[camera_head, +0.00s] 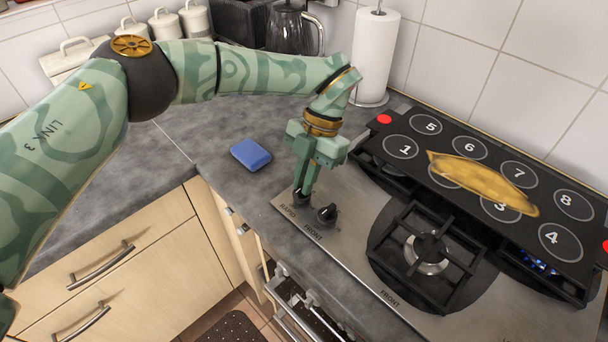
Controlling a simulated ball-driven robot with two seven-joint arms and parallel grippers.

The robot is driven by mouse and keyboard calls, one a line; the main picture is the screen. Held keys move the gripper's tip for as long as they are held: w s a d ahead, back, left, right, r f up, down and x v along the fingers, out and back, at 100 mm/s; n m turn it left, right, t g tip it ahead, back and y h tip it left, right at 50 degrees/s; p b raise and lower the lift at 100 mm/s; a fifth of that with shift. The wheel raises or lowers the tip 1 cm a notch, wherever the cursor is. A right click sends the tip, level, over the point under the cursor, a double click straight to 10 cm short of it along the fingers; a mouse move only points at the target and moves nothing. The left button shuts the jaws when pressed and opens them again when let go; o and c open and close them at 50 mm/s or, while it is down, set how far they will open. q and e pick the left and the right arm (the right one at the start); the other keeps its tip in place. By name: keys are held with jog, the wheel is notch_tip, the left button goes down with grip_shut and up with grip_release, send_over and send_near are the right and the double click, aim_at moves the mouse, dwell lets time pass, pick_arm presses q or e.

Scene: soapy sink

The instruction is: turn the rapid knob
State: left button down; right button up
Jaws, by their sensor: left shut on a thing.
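The rapid knob (302,198) is a small dark knob on the steel hob's front left corner, beside the printed word RAPID. My left gripper (305,187) points down with its green fingers shut on this knob, hiding much of it. A second black knob (327,213) stands just to the right, above the word FRONT. The hob (345,225) is brushed steel. My right gripper is not in view.
A black panel with numbered circles (558,240) lies over the back of the hob, with a yellow-brown elongated object (483,182) on it. A black burner grate (428,250) is at front. A blue sponge (250,154) lies left on the grey counter (215,180). A paper roll (374,55) stands behind.

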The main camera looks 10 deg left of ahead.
pick_arm(q)
jog(key=shift+m, duration=0.7)
jog(key=c, duration=1.5)
grip_release()
jog(key=v, duration=1.6)
jog(key=shift+s+d+r, duration=0.15)
jog(key=shift+d+r, duration=0.05)
jog(key=shift+d, duration=0.1)
